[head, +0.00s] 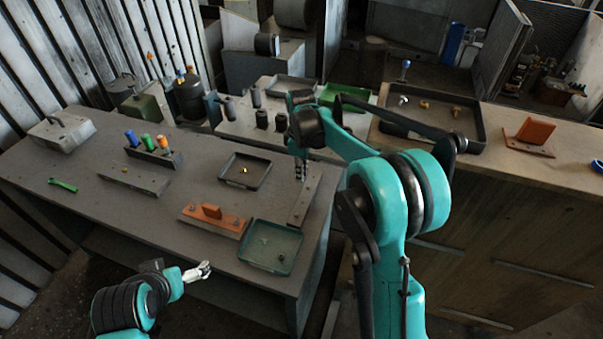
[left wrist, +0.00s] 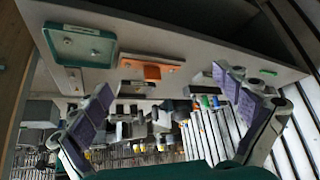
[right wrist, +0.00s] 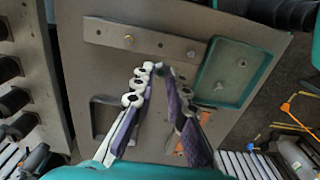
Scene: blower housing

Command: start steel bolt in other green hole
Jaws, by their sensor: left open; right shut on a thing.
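My right gripper (right wrist: 165,78) is shut on a small grey piece, apparently the steel bolt; the fingertips mostly hide it. In the head view this gripper (head: 301,172) hangs over the far end of a grey bar (head: 300,208). In the right wrist view the bar (right wrist: 155,45) has a round bolt head or fitting near its left end and a small round feature near its right end. No green hole marking is clear. A green tray (right wrist: 207,98) beside the bar holds small steel pieces. My left gripper (head: 199,271) is open and empty off the table's front edge.
An orange-handled part (head: 208,217) lies left of the bar. A black tray (head: 233,181) with a brass piece is behind it. A rack with coloured pegs (head: 152,152) stands at the left. A wooden bench (head: 500,210) is at the right.

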